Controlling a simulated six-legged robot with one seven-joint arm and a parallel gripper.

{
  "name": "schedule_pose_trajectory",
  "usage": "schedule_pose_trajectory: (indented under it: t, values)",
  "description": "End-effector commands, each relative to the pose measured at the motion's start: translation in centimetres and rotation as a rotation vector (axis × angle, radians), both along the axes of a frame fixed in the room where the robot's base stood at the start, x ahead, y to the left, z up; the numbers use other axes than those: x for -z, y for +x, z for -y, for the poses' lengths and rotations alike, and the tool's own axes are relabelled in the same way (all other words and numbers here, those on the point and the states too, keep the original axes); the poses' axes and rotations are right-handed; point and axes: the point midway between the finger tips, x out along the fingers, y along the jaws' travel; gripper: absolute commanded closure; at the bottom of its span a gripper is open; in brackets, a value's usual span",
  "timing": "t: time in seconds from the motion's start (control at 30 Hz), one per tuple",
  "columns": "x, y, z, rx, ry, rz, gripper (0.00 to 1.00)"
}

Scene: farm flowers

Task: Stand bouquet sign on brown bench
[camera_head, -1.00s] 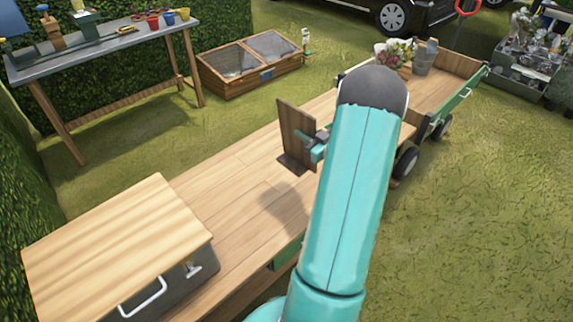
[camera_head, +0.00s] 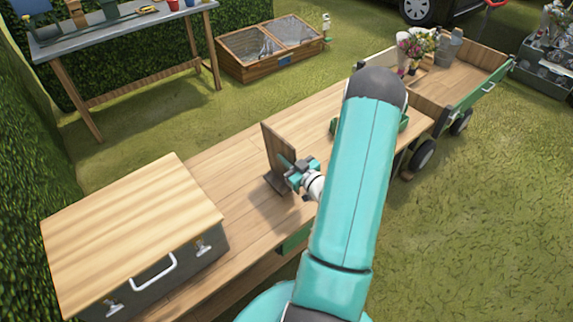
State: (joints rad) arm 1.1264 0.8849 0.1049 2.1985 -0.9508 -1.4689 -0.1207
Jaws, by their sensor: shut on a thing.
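The bouquet sign (camera_head: 275,148) is a brown wooden board on a dark foot. It stands roughly upright at the middle of the long brown bench (camera_head: 222,160), its foot at or just above the bench top; I cannot tell whether it touches. My gripper (camera_head: 290,167) is shut on the sign from its right side. My teal arm hides part of the bench behind and to the right of the gripper.
A dark box with a wooden lid (camera_head: 130,222) takes up the bench's near left end. A green item (camera_head: 404,122) shows partly behind my arm. A cart (camera_head: 470,75) with flowers (camera_head: 414,45) and a metal bucket (camera_head: 448,47) stands beyond. Bench top between box and sign is clear.

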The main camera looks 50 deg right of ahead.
Motion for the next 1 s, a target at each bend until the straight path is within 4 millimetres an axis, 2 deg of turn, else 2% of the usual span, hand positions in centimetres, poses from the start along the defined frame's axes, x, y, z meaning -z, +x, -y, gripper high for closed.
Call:
schedule_pose_trajectory:
  t: [0.23, 0.67, 0.7, 0.8, 1.0]
  values:
    - [2.7, 0.0, 0.0, 0.000, 0.001, 0.002, 1.00]
    - [3.2, 0.0, 0.1, -0.001, 0.000, 0.002, 1.00]
    - [3.2, 0.0, 0.1, -0.001, 0.000, 0.001, 0.83]
    - [3.2, 0.0, 0.1, -0.001, 0.000, 0.001, 0.67]
    - [3.2, 0.0, 0.1, -0.001, 0.000, 0.001, 0.67]
